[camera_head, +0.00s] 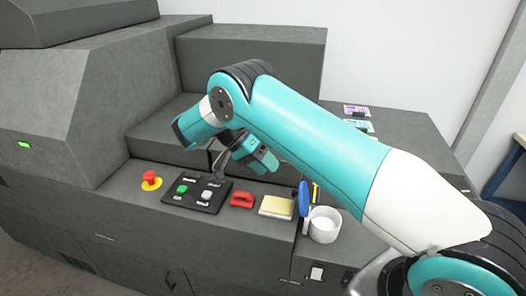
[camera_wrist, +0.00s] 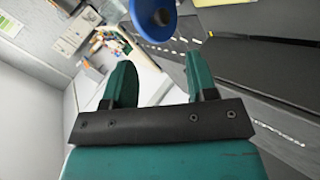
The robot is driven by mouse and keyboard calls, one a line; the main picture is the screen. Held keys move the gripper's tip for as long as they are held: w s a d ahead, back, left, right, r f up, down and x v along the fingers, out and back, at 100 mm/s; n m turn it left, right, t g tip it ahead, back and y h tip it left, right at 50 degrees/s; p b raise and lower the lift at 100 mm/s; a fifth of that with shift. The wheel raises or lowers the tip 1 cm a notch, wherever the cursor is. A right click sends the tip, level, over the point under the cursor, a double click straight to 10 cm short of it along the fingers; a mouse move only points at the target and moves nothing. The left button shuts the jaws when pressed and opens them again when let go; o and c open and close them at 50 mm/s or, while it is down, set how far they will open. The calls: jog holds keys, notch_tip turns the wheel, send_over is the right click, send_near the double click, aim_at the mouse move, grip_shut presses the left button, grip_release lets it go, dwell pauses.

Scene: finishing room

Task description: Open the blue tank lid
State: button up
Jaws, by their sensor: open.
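The blue lid (camera_head: 304,198) is a round disc with a dark knob on its left face. It stands nearly upright at the left edge of a white round tank (camera_head: 324,226), whose top shows uncovered. In the wrist view the blue lid (camera_wrist: 150,22) shows face-on with its dark knob, beyond the fingertips and cut off by the top edge. My gripper (camera_head: 264,160) is open and empty, up and left of the lid and apart from it. Its two teal fingers (camera_wrist: 160,65) are spread in the wrist view with nothing between them.
Left of the lid on the grey machine's ledge lie a yellow pad (camera_head: 276,207), a red block-like object (camera_head: 242,199), a button panel (camera_head: 196,193) and a red stop button (camera_head: 151,178). My arm spans above the ledge's right side. Coloured cards (camera_head: 357,111) lie behind it.

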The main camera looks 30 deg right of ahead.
aim_at(300, 199)
jog(key=shift+w+a+r+p, duration=0.1)
jog(key=shift+a+r+p, duration=0.1)
jog(key=shift+p, duration=0.2)
jog(key=shift+f+b, duration=0.15)
jog(key=shift+b, duration=0.3)
jog(key=c, duration=0.6)
jog(key=shift+w+a+f+t+b, duration=0.15)
jog(key=shift+a+t+b, duration=0.15)
jog(key=shift+b, duration=0.6)
grip_shut()
jog(key=s+a+n+t+h+b, duration=0.1)
jog(key=s+a+n+t+b, duration=0.3)
jog(key=b, duration=1)
jog(key=shift+m+t, duration=0.4)
jog(key=shift+t, duration=0.2)
jog(key=x, duration=0.3)
jog(key=w+p+x, duration=0.1)
jog(key=x, duration=0.2)
jog(key=w+p+x, duration=0.1)
jog(key=x, duration=0.2)
jog(key=shift+d+f, duration=0.2)
jog(key=shift+s+d+r+p, duration=0.2)
jog(key=shift+s+d+p, duration=0.25)
jog(key=shift+s+d+r+p, duration=0.2)
jog(key=shift+s+d+p, duration=0.2)
jog(key=shift+s, duration=0.1)
jog(key=shift+s+d+f, duration=0.1)
jog(key=shift+s+d, duration=0.25)
